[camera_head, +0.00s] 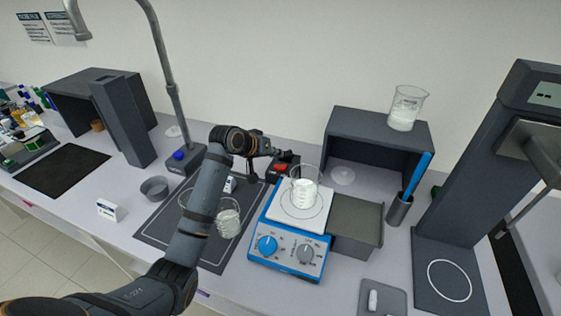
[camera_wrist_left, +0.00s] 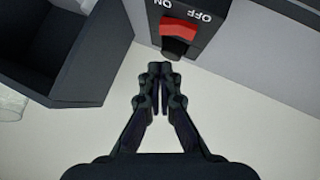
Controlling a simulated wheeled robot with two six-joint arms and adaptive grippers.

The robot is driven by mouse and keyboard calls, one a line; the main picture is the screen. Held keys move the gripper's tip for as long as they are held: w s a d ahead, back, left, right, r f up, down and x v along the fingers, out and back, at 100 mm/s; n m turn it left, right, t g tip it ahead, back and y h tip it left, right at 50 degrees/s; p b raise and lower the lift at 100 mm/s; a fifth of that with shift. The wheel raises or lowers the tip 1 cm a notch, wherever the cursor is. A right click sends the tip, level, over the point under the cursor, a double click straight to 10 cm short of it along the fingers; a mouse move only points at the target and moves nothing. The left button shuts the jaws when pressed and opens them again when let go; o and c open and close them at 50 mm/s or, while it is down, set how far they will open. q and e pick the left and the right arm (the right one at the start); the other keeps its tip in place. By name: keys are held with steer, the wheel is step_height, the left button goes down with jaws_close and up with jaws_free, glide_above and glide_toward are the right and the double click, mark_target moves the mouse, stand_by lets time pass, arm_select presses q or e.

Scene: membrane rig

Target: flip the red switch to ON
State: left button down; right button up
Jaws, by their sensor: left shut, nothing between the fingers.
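The red switch (camera_head: 281,168) sits on a dark box (camera_head: 287,160) at the back middle of the bench, behind the hotplate. In the left wrist view the red switch (camera_wrist_left: 179,29) shows large, with upside-down ON and OFF lettering on the box (camera_wrist_left: 207,20) beyond it. Which way the switch is tipped I cannot tell. My right gripper is not in view.
A blue hotplate (camera_head: 290,251) bearing a beaker (camera_head: 304,188) stands in front of the switch box. A grey bin (camera_head: 356,228) is right of it. A dark shelf (camera_head: 378,124) stands behind. A tall faucet (camera_head: 170,75) rises at left. Another beaker (camera_head: 229,221) stands on the dark mat.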

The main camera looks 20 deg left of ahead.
mark_target(286, 165)
arm_select(q)
steer(key=f, duration=0.1)
steer(key=d+f, duration=0.1)
steer(key=f, duration=0.1)
steer(key=shift+s+d+f+p, duration=0.1)
steer(key=shift+d+f+p, duration=0.15)
steer(key=shift+p, duration=0.1)
steer(key=shift+f, duration=0.1)
steer(key=shift+d+p, duration=0.1)
steer(key=shift+p, duration=0.3)
steer(key=shift+f+y, duration=0.2)
steer(key=shift+y, duration=0.1)
steer(key=shift+d, duration=0.25)
steer(key=shift+a+r+p, duration=0.1)
steer(key=shift+a+p, duration=0.45)
steer(key=shift+a, duration=0.35)
